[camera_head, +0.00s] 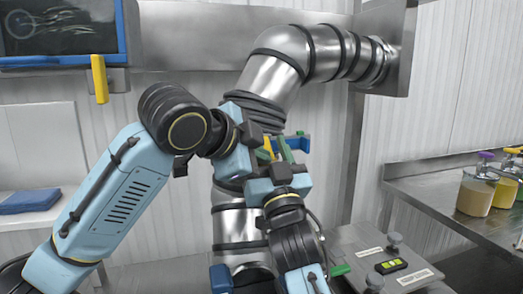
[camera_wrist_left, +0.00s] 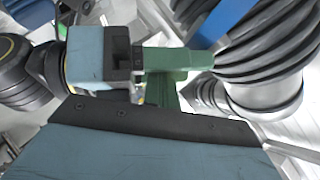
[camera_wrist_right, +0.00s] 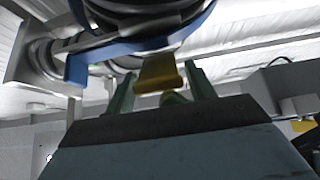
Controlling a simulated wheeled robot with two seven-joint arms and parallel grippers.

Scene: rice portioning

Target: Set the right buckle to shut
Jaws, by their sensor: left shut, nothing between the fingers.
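The yellow buckle lever (camera_head: 268,146) sits by a blue clamp band (camera_head: 299,142) at the ribbed metal duct, partly hidden by my grippers. In the right wrist view the yellow lever (camera_wrist_right: 158,73) lies between the two spread green fingers of my right gripper (camera_wrist_right: 162,92), below the blue band (camera_wrist_right: 75,66). I cannot tell whether the fingers touch it or whether the buckle is latched. My left gripper (camera_head: 263,155) is shut and empty, close beside the right one. In the left wrist view its green fingers (camera_wrist_left: 170,93) are together near my right gripper's pale blue body (camera_wrist_left: 97,52).
The large silver duct (camera_head: 305,50) with black rings rises behind both grippers and bends right to the wall. A steel counter (camera_head: 430,200) with containers is at the right. A blue-framed board hangs upper left.

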